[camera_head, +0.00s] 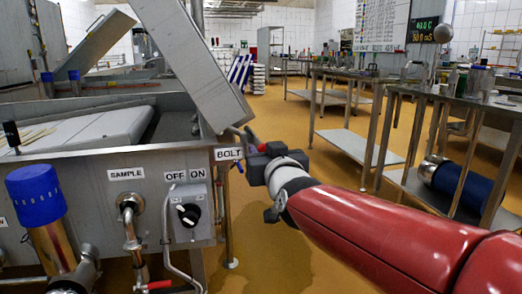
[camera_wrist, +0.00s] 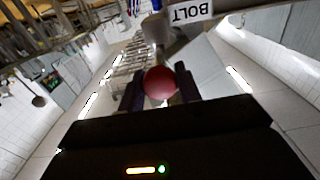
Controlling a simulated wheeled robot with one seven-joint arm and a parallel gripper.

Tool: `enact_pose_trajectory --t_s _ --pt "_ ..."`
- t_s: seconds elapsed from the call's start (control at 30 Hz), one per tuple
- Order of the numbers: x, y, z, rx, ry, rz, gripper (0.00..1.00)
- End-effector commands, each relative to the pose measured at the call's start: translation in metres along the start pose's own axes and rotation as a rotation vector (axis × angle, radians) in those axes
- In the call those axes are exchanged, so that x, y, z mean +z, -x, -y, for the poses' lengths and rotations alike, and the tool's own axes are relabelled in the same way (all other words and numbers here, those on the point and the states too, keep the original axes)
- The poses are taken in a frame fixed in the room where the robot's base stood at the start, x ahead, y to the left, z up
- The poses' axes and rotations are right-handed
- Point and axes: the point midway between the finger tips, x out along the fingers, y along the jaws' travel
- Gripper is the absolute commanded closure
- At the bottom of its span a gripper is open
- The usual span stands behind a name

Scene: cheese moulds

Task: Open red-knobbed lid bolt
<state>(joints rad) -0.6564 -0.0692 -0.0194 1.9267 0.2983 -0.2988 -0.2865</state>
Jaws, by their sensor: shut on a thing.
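The red knob (camera_wrist: 160,82) of the lid bolt sits between the two dark fingers of my gripper (camera_wrist: 160,92) in the wrist view, and the fingers are shut on it. In the head view my gripper (camera_head: 252,150) is at the vat's right corner, beside the BOLT label (camera_head: 228,154). The BOLT label also shows upside down in the wrist view (camera_wrist: 190,12). The steel lid (camera_head: 190,60) stands tilted up above the vat (camera_head: 90,165).
A switch box (camera_head: 188,212) marked OFF and ON, a SAMPLE tap (camera_head: 130,208) and a blue-capped pipe (camera_head: 37,195) are on the vat's front. Steel tables (camera_head: 445,100) stand at the right, with a dark blue cylinder (camera_head: 455,185) below. The yellow floor between is clear.

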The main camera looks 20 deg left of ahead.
Motion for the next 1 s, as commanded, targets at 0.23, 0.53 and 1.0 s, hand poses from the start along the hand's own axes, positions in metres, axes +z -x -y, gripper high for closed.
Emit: enact_pose_trajectory --t_s 0.23,0.53,1.0 --pt "0.000 0.014 0.000 0.000 0.001 -0.001 1.00" --pt "0.000 0.013 0.000 0.000 0.001 -0.001 0.51" --pt "-0.001 0.030 -0.001 0.001 0.000 -0.002 0.46"
